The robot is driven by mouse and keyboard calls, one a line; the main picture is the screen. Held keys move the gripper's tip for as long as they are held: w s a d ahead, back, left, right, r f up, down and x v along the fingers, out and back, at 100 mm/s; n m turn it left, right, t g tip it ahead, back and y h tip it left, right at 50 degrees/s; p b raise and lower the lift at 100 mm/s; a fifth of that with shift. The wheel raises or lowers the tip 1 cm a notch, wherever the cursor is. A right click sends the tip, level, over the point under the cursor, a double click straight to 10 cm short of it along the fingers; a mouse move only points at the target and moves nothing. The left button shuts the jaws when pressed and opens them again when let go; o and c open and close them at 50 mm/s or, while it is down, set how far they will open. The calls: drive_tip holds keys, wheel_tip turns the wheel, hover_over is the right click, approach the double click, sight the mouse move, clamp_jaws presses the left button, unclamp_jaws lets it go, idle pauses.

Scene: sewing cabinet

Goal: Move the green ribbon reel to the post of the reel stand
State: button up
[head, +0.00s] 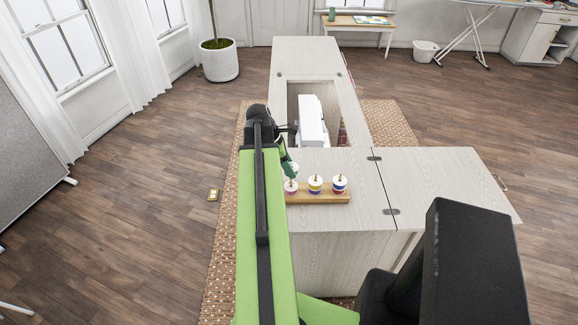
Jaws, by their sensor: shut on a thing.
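The reel stand (320,199) is a light wooden board on the near part of the cabinet top. Reels in white with pink (291,187), yellow and blue (315,184), and blue and red (339,184) stand on it in a row, with small post tips showing. My gripper (285,148) is mostly hidden behind the black end of my arm. It is shut on a dark green thing (288,166), which looks like the green ribbon reel. The reel appears just above or behind the left end of the stand; its height and any contact are unclear.
A white sewing machine (312,120) sits in the cabinet opening behind the stand. A hinged leaf (437,185) extends right, its top clear. A small yellowish item (213,194) lies on the left of the rug. A side table (358,24) stands far back.

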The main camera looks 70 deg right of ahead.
drive_tip(key=shift+f, duration=0.1)
drive_tip(key=shift+f+b, duration=1.45)
drive_tip(key=shift+b, duration=0.1)
drive_tip(key=o, duration=1.4)
drive_tip(key=shift+r, duration=0.15)
drive_tip(key=p+v, duration=1.6)
drive_tip(key=v, duration=0.1)
drive_tip(key=shift+w, duration=0.2)
